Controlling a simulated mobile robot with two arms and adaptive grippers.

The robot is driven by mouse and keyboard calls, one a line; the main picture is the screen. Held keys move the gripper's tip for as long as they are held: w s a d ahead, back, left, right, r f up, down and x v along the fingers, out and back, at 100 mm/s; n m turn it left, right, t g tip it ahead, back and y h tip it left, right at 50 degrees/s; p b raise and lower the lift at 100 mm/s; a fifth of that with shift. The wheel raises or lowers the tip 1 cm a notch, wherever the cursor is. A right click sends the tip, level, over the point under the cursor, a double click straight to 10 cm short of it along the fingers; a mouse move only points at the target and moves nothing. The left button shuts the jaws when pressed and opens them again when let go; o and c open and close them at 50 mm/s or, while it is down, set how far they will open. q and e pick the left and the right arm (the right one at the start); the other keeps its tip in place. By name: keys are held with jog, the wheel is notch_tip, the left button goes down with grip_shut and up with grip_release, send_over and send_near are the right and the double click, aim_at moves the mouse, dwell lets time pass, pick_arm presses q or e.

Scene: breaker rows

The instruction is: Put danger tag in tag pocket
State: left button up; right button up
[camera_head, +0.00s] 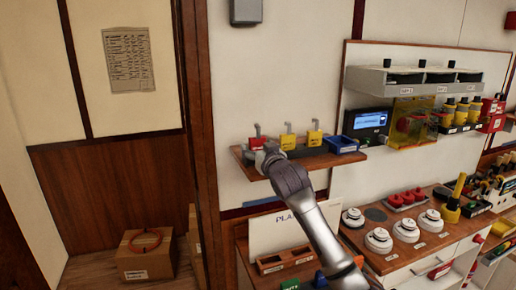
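My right gripper (269,156) is at the left part of the small wooden wall shelf (345,159), just in front of a red padlock-like item (257,142). My own wrist and the distance hide its fingertips, so I cannot tell whether it is open or holds anything. I cannot make out a danger tag for certain. I cannot single out a tag pocket either; a blue open bin (340,144) sits at the shelf's right part. My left gripper is not in view.
Two yellow padlock-like items (288,142) (315,138) stand on the shelf. A screen (368,121) and a yellow transparent box (408,123) are on the board at right. Several white round devices (378,240) sit on the lower counter. A cardboard box (146,257) stands on the floor at left.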

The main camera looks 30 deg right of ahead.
jog(key=shift+r, duration=0.1)
jog(key=b+v, duration=0.3)
jog(key=v, duration=0.9)
jog(key=shift+b, duration=0.35)
